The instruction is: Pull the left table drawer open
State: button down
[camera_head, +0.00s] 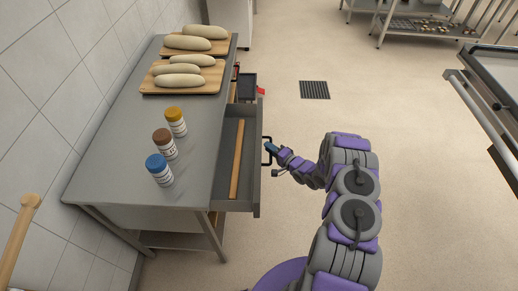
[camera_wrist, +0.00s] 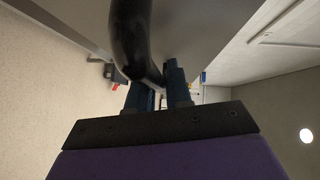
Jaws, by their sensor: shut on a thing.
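The steel table (camera_head: 105,178) stands along the tiled wall at the left. One of its drawers (camera_head: 220,190) is pulled out towards the right and holds a long wooden stick (camera_head: 237,165). My gripper (camera_head: 268,147) is at the outer face of this drawer, on its black handle. In the wrist view the dark curved handle (camera_wrist: 130,35) runs between the two blue fingers of my gripper (camera_wrist: 161,85), which are shut on it. The fingers hide part of the handle.
Yellow-, brown- and blue-lidded jars (camera_head: 164,143) stand on the table. Dough loaves lie on wooden boards (camera_head: 206,90) behind them. A second, farther drawer (camera_head: 247,87) also stands out. Open floor (camera_head: 420,190) with a drain grate (camera_head: 314,90) lies to the right.

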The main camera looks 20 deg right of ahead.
jog(key=s+d, duration=0.2)
jog(key=d, duration=0.4)
jog(key=shift+s+f+b, duration=0.2)
jog(key=shift+f+b, duration=0.05)
jog(key=shift+b, duration=0.05)
jog(key=c, duration=1.4)
grip_release()
jog(key=shift+d, duration=0.15)
jog(key=shift+o, duration=1.3)
jog(key=shift+d, duration=0.4)
jog(key=p+v, duration=0.3)
jog(key=v, duration=1.4)
jog(key=shift+d, duration=0.4)
jog(key=shift+s+d, duration=0.1)
